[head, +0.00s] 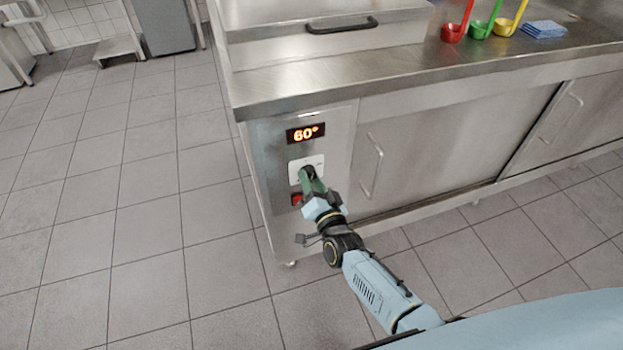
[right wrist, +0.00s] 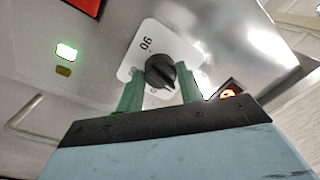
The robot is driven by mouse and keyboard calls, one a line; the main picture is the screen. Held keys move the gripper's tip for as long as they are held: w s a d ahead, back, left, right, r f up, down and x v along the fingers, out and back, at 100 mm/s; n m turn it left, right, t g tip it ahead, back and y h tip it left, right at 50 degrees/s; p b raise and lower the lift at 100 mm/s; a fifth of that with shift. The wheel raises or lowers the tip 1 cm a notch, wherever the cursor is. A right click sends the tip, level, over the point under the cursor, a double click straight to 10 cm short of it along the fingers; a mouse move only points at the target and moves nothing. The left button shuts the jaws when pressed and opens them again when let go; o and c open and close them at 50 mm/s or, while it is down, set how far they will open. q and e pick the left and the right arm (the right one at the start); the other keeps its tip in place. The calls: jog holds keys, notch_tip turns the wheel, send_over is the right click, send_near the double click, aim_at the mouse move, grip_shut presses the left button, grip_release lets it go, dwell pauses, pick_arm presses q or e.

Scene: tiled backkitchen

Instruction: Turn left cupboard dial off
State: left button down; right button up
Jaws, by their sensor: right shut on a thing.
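The dial (head: 309,171) is a black knob on a white plate (head: 293,166), set in the steel control panel at the cupboard's left end. In the right wrist view the knob (right wrist: 160,71) sits between the two green fingers, and a "90" shows on its plate (right wrist: 141,46). My right gripper (head: 312,182) is shut on the dial, fingers on either side of it; it also shows in the right wrist view (right wrist: 160,88). The fingers partly cover the plate, so the dial's exact setting cannot be read. A display (head: 305,133) above reads 60°. My left gripper is not in view.
A red switch (head: 297,199) lies below the dial, close to my fingers. A cupboard door handle (head: 373,165) stands out to the right. The steel counter (head: 420,70) overhangs the panel and carries red, green and yellow ladles (head: 484,28). The tiled floor (head: 130,220) at left is clear.

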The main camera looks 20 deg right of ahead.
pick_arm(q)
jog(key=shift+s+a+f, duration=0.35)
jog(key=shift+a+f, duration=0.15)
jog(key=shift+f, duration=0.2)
pick_arm(e)
jog(key=shift+n, duration=1.1)
pick_arm(q)
jog(key=shift+p, duration=0.3)
pick_arm(e)
jog(key=o, duration=1)
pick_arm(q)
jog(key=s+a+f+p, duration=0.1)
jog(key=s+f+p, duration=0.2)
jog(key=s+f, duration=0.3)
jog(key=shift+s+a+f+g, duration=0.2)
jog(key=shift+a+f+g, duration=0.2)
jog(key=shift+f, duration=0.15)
pick_arm(e)
jog(key=s, duration=0.9)
jog(key=s+d, duration=0.1)
jog(key=s, duration=0.3)
jog(key=shift+s+f, duration=0.15)
jog(key=shift+f, duration=0.1)
